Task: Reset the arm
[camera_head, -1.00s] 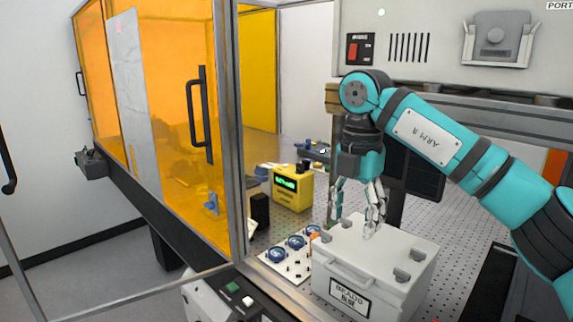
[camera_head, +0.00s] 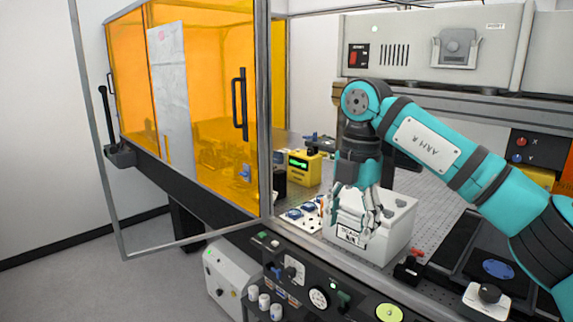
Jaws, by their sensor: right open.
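My right arm, teal with dark joints and a white label, comes in from the right in the head view. Its gripper (camera_head: 361,208) points down with its fingers apart and nothing seen between them. The fingers show in front of the white labelled box (camera_head: 399,228) and cover part of its front and label. I cannot tell whether they touch it. My left gripper is not in view.
A control panel (camera_head: 311,291) with knobs and buttons runs along the front. An open orange-windowed door (camera_head: 206,60) stands at the left.

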